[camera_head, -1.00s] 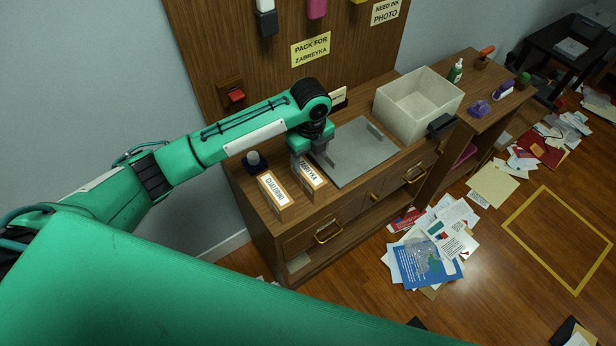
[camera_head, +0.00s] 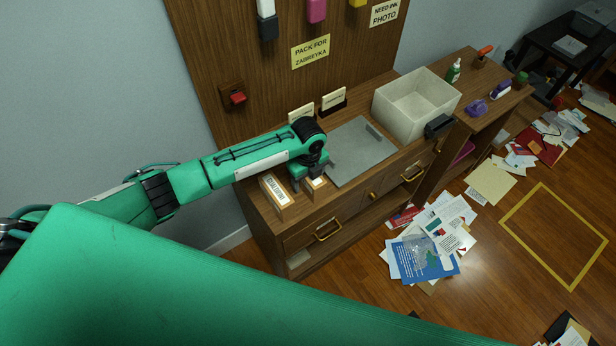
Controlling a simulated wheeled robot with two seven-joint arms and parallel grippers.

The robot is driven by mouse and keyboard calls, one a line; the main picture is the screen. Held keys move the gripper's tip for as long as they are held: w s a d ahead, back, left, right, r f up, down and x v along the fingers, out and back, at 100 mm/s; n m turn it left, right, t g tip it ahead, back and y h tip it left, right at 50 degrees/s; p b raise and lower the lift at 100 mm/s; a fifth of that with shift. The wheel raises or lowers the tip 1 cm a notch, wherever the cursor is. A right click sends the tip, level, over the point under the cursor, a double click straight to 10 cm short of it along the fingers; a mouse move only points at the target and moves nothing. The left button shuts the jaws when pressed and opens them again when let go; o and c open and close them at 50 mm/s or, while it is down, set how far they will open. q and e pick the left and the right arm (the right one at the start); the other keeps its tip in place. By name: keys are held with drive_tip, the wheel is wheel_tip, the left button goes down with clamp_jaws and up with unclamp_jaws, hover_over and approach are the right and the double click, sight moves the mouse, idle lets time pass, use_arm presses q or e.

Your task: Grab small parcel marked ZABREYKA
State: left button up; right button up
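The small parcel marked ZABREYKA (camera_head: 317,190) is a brown box with a white label on the wooden cabinet top. My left gripper (camera_head: 308,182) is down at it, with a finger showing at the parcel's left side. The gripper and wrist hide most of the parcel and its label, and I cannot tell whether the fingers press on it. The similar parcel marked QUALTERNI or the like (camera_head: 275,192) stands just to the left, close to the gripper. My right gripper is not in view.
A grey square plate (camera_head: 358,155) lies right of the parcels, with an open white bin (camera_head: 415,105) beyond it. Two small card holders (camera_head: 334,101) stand behind. A red switch (camera_head: 237,97) is on the back panel. Papers (camera_head: 425,250) litter the floor.

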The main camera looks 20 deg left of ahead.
use_arm(q)
drive_tip(key=c, duration=1.2)
drive_tip(key=shift+o, duration=0.2)
drive_tip(key=shift+r, duration=0.1)
